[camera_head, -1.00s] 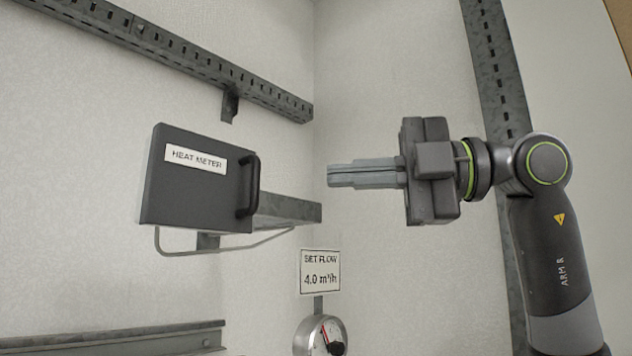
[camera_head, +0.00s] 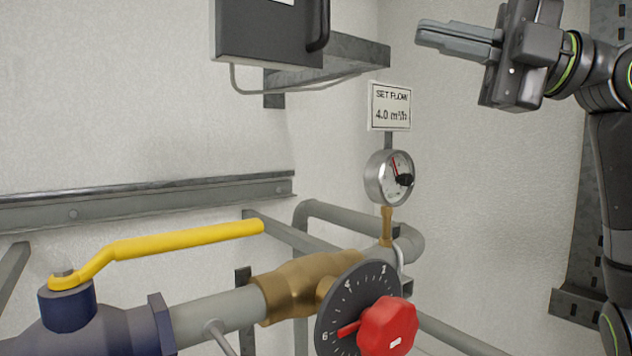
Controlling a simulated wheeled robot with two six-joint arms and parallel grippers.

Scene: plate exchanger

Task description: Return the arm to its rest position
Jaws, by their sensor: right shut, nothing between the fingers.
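My right gripper (camera_head: 432,36) is at the upper right in the head view. Its grey fingers are shut with nothing between them and point left. It is in free air, to the right of the dark heat meter box (camera_head: 268,32) and above the set flow sign (camera_head: 390,106), apart from both. My right arm comes in from the right edge. My left gripper is not in view.
A gauge (camera_head: 389,178) stands below the sign. A red knob (camera_head: 387,325) with a numbered dark dial (camera_head: 338,300) sits on a brass valve (camera_head: 296,286). A yellow lever (camera_head: 186,240) lies over the pipe (camera_head: 214,318) at lower left. A bracket shelf (camera_head: 330,60) holds the box.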

